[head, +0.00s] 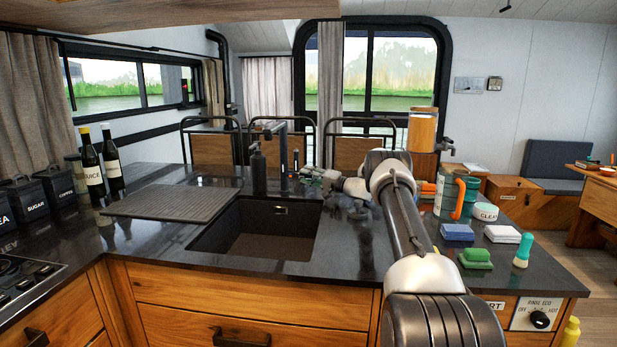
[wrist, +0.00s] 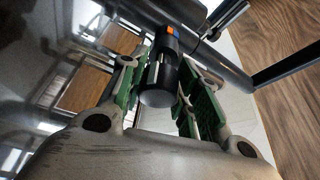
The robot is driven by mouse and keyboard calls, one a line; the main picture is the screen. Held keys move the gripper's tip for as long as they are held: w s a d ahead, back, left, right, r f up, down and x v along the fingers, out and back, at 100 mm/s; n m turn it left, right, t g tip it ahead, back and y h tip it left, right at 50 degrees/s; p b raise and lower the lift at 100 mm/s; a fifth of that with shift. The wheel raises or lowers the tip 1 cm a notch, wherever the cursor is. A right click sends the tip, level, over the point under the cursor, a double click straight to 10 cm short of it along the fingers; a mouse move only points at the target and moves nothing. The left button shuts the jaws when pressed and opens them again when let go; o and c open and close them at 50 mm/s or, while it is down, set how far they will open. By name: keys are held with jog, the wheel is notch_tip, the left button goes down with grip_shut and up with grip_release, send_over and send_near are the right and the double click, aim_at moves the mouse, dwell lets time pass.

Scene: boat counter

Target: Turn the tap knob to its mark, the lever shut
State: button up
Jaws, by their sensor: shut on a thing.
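The black tap (head: 283,158) stands behind the sink, its tall square neck upright. In the wrist view a dark cylindrical tap knob (wrist: 161,78) with an orange patch at its far end sits between my gripper's green-padded fingers. My gripper (wrist: 158,86) is shut on this knob. In the head view my gripper (head: 312,176) reaches in from the right, just beside the tap's base; the knob is too small or hidden to make out there. I cannot read the knob's angle against a mark.
The open sink (head: 262,242) lies in front of the tap, with a ribbed drainer (head: 172,203) to its left. A black dispenser (head: 258,172) stands close left of the tap. Sponges, a brush and a mug (head: 466,197) occupy the right counter. Bottles and canisters stand far left.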

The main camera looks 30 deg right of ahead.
jog(key=shift+f, duration=0.1)
jog(key=o, duration=1)
